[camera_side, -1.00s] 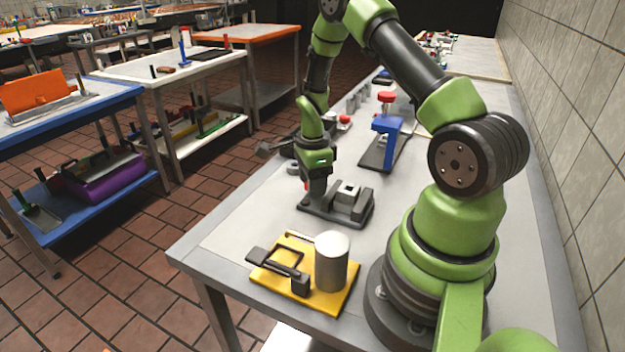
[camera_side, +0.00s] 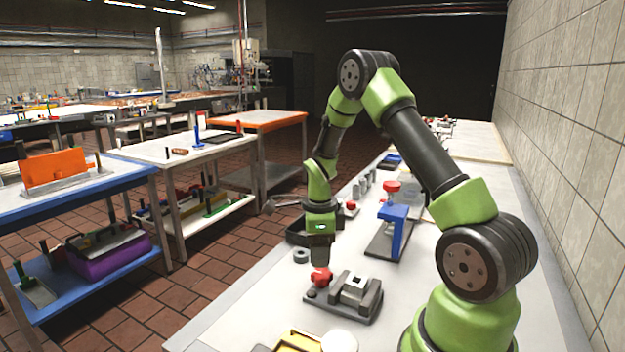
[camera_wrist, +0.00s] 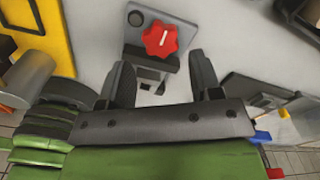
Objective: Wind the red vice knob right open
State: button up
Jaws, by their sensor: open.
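The red vice knob (camera_side: 320,277) is lobed and sits at the left end of a small dark grey vice (camera_side: 366,304) on the bench. In the wrist view the knob (camera_wrist: 160,38) shows a short white mark on its face, running up and down in the picture. My gripper (camera_side: 320,259) is just above the knob, pointing down. In the wrist view my gripper (camera_wrist: 163,76) is open, with its fingers apart and the knob beyond them, in line with the gap. A light grey block-like part (camera_side: 354,285) stands on the vice; how far the jaws are apart cannot be told.
A blue press-like fixture (camera_side: 393,228) with a red top stands behind the vice. A yellow board (camera_wrist: 40,40) with a grey cylinder (camera_wrist: 28,74) is at the near end.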

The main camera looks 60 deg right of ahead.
aim_at(317, 274)
jog(key=s+a+r+n+t, duration=0.2)
jog(key=s+a+r+n, duration=0.1)
jog(key=a+r+n, duration=0.4)
jog(key=s+a+r+n+t, duration=0.3)
jog(key=a+r+n, duration=0.4)
jog(key=r, duration=0.6)
jog(key=n, duration=0.2)
jog(key=shift+a+r+n, duration=0.3)
jog(key=shift+a+r, duration=0.1)
